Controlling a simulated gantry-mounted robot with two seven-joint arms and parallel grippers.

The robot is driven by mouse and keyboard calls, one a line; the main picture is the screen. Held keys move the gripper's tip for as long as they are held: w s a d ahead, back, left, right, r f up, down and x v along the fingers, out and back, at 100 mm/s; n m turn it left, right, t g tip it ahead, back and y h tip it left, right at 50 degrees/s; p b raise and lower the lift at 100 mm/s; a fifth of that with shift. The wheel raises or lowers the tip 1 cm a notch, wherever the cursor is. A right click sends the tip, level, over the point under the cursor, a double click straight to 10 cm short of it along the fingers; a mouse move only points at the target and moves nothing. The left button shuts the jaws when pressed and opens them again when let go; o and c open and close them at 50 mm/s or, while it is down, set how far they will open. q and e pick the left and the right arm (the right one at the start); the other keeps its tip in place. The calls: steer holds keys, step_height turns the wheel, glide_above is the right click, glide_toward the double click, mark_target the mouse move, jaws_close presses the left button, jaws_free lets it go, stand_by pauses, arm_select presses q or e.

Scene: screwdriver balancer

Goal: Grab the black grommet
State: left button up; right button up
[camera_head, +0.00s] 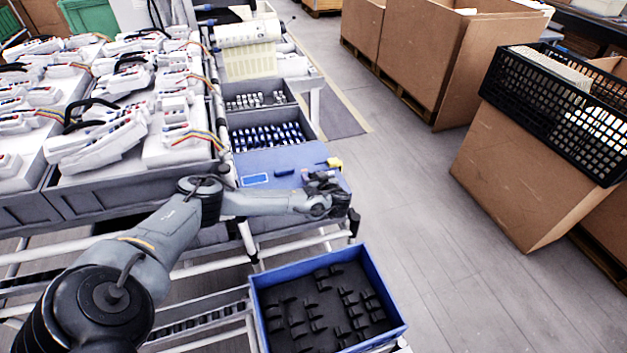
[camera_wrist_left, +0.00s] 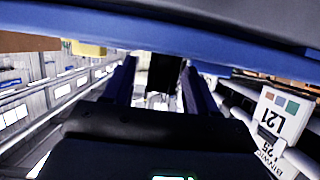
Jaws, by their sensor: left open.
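My left arm comes in from the left in the head view. Its gripper (camera_head: 353,222) hangs low beside the right front corner of the blue-topped workbench surface (camera_head: 275,165), above and behind the blue bin. In the left wrist view the two dark fingers of the left gripper (camera_wrist_left: 160,85) are apart. A small dark block (camera_wrist_left: 163,72) shows between them; I cannot tell whether it is the grommet or whether the fingers touch it. Several small black pieces (camera_head: 313,311), possibly grommets, lie in the open blue bin (camera_head: 258,312). My right gripper is not in view.
Grey trays of white devices (camera_head: 105,140) fill the left. Small-part bins (camera_head: 268,137) stand behind the blue surface. A printed label (camera_wrist_left: 278,115) shows beside the fingers in the wrist view. Cardboard boxes (camera_head: 520,170) and a black crate (camera_head: 555,110) stand right; the floor between is clear.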

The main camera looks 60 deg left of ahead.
arm_select(q)
steer(key=c, duration=1)
steer(key=shift+r, duration=0.15)
steer(key=shift+c, duration=0.2)
